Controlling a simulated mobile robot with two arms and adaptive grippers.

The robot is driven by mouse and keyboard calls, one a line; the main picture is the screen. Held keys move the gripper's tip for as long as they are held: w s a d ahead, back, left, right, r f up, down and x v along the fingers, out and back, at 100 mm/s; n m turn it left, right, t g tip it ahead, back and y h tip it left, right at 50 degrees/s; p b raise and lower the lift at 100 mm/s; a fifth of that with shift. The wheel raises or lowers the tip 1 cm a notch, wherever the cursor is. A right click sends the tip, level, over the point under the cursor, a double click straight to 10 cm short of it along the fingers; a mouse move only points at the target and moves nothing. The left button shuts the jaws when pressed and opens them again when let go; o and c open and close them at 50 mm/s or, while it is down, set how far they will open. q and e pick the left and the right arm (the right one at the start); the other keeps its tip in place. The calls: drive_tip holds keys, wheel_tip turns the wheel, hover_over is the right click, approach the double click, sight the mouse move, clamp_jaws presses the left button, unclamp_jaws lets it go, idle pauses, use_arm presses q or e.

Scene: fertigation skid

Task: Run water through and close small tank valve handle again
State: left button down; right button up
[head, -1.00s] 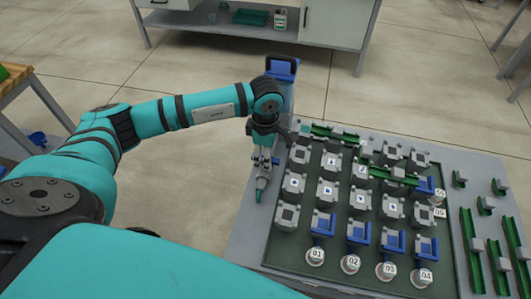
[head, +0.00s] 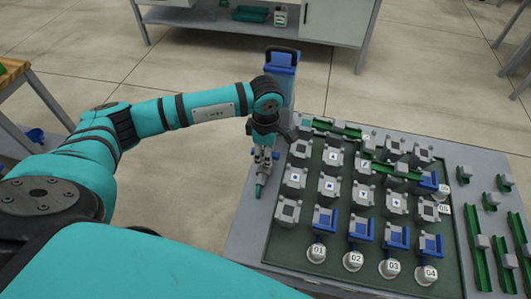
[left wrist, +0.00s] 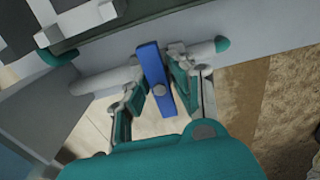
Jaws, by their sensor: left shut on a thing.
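The small tank valve handle (left wrist: 156,78) is a blue lever in the left wrist view. It lies crosswise to a grey pipe (left wrist: 100,80) whose other side ends in a teal tip (left wrist: 221,45). My left gripper (left wrist: 158,92) is shut on the handle, one finger on each side of it. In the head view my left gripper (head: 262,160) points down at the left edge of the bench, with the teal tip (head: 260,190) just in front of it. The handle is hidden there by the gripper. I see no water flowing. My right gripper is out of view.
A blue container (head: 281,80) stands behind the left gripper. The bench panel (head: 285,248) to the right bears rows of grey blocks, blue brackets, green channels and numbered round caps. Open floor lies left of the bench.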

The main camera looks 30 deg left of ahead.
use_arm(q)
drive_tip(key=n, duration=0.4)
drive_tip(key=shift+n, duration=0.4)
drive_tip(key=n+p, duration=0.1)
drive_tip(key=n, duration=0.3)
drive_tip(key=shift+n, duration=0.4)
drive_tip(key=n+p, duration=0.1)
drive_tip(key=n, duration=0.5)
drive_tip(key=shift+r+p, duration=0.1)
drive_tip(key=shift+p, duration=0.25)
drive_tip(key=n, duration=0.3)
drive_tip(key=shift+p, duration=0.4)
drive_tip(key=shift+n, duration=0.5)
drive_tip(key=c, duration=1.1)
unclamp_jaws()
